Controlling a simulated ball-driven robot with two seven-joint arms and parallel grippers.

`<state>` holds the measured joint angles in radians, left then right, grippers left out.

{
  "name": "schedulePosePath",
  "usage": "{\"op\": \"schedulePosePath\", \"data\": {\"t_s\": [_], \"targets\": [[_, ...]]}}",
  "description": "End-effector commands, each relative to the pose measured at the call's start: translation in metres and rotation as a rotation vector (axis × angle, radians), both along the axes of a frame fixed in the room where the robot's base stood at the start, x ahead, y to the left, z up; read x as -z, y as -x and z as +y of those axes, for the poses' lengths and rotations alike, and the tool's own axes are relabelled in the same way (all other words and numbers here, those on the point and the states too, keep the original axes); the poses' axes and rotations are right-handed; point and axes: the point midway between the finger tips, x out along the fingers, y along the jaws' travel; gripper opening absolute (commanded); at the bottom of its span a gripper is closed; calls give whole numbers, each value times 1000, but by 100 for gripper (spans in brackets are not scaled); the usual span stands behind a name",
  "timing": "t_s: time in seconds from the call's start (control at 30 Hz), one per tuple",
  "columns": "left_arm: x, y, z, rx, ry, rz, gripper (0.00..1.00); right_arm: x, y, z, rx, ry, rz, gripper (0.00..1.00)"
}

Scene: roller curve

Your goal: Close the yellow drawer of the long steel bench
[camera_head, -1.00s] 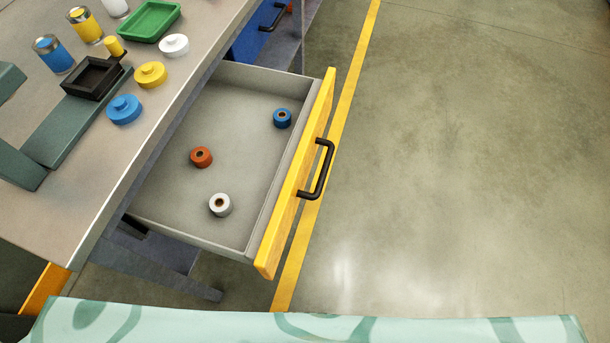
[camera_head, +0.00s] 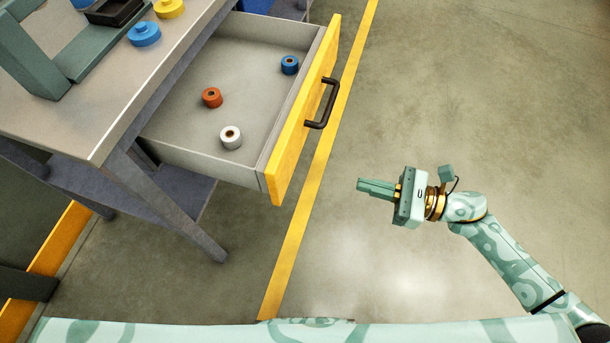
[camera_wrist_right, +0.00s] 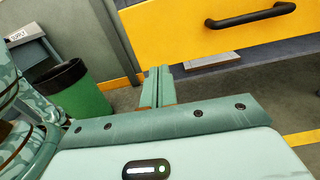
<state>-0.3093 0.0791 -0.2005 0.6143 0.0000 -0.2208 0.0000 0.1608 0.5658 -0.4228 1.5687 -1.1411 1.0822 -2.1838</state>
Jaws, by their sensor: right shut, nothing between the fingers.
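The yellow drawer (camera_head: 300,120) is pulled open from the steel bench (camera_head: 95,130). Its tray holds an orange roll (camera_head: 212,97), a white roll (camera_head: 231,137) and a blue roll (camera_head: 289,65). A black bar handle (camera_head: 324,105) is on its yellow front. My right gripper (camera_head: 360,187) is shut and empty, to the right of the drawer front and apart from it. In the right wrist view, my shut fingers (camera_wrist_right: 158,72) point toward the yellow front (camera_wrist_right: 190,30), with the handle (camera_wrist_right: 250,15) at upper right. My left gripper is not in view.
A yellow floor line (camera_head: 300,225) runs beside the drawer. The floor right of the drawer is clear. Blue and yellow lids (camera_head: 144,34) and a dark tray (camera_head: 115,10) stand on the bench. The right wrist view shows a green bin (camera_wrist_right: 75,88) at left.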

Motion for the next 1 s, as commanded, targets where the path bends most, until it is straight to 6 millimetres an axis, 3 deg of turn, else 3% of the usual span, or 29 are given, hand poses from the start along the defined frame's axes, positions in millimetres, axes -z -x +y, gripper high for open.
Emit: {"op": "schedulePosePath", "data": {"t_s": [0.17,0.7,1.0], "targets": [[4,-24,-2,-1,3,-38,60,0,-4,11,1,10,-43,0],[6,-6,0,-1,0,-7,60,1,-36,111,3,8,-38,0],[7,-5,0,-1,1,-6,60,1,-44,132,5,10,-38,0]]}}
